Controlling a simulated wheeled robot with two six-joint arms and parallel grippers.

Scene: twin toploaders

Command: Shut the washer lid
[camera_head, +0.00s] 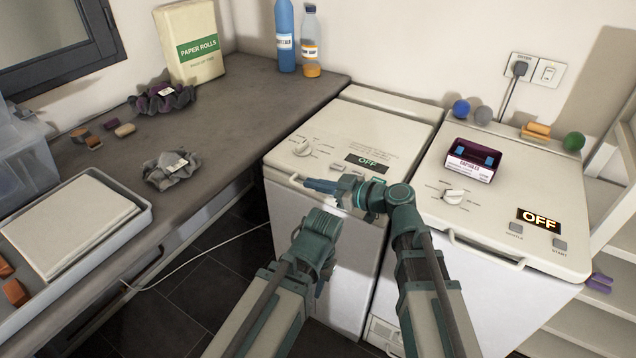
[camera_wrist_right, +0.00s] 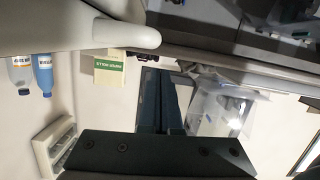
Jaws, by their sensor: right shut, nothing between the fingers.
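Two white top-loading machines stand side by side. The left machine (camera_head: 350,128) has its lid lying flat, with a dial and a dark OFF display. The right machine (camera_head: 530,170) also has its lid flat, with a lit OFF display and a front handle (camera_head: 485,252). I cannot tell which is the washer. My right gripper (camera_head: 318,187) is shut and empty at the left machine's front edge, over part of its front handle; its dark fingers (camera_wrist_right: 152,95) show in the right wrist view. My left arm ends low before the left machine; its fingers are not clear.
A capsules box (camera_head: 470,163) sits on the right machine, with several balls and a brush near its back. The counter (camera_head: 225,115) at left holds cloths, a paper rolls pack (camera_head: 190,45) and bottles. A white cable (camera_head: 200,260) hangs below the counter.

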